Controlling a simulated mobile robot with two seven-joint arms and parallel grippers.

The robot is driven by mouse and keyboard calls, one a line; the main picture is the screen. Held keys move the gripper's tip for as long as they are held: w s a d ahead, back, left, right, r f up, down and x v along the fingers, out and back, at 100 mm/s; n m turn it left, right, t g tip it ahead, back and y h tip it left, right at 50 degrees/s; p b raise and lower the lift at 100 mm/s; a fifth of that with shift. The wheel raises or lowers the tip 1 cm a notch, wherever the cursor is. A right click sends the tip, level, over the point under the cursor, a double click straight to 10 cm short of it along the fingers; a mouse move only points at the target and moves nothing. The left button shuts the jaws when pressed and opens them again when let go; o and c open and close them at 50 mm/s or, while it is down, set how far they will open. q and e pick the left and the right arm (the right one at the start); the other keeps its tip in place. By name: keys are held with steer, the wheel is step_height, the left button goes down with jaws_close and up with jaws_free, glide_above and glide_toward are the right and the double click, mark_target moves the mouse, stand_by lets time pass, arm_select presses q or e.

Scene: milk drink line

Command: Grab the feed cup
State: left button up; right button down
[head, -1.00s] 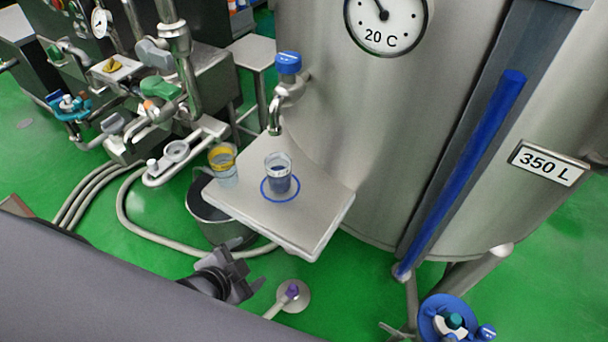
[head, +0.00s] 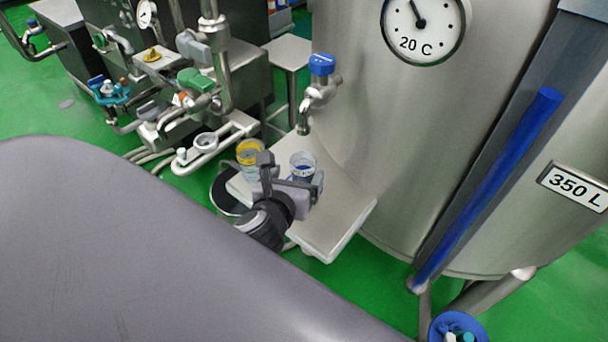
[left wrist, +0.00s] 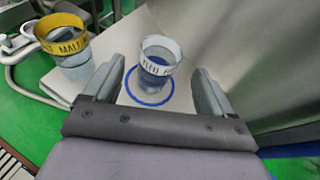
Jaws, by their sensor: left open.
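The feed cup (head: 302,162) is a clear cup with a white lettered band and dark blue in its lower part. In the left wrist view the feed cup (left wrist: 158,62) stands upright within a blue ring on the pale shelf. My left gripper (head: 291,177) is open at the cup, its body hiding the cup's lower part in the head view. In the left wrist view its fingertips (left wrist: 158,75) are on either side of the cup, with gaps showing; how deep the cup sits between them is hard to tell. My right gripper is not in view.
A yellow-rimmed cup (left wrist: 66,48) lettered MALT stands left of the feed cup, close to my left finger. A blue-capped tap (head: 320,66) hangs above the shelf (head: 345,215). The large steel tank (head: 350,130) rises behind. The shelf's front right is bare.

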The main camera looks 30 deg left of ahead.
mark_target(306, 156)
arm_select(q)
steer(key=shift+w+r+m, duration=0.15)
steer(key=shift+w+m, duration=0.05)
steer(key=shift+m, duration=0.2)
steer(key=shift+w, duration=0.25)
steer(key=shift+x, duration=3.35)
steer(key=shift+a+r, duration=0.2)
steer(key=c, duration=1.3)
steer(key=shift+r, duration=0.1)
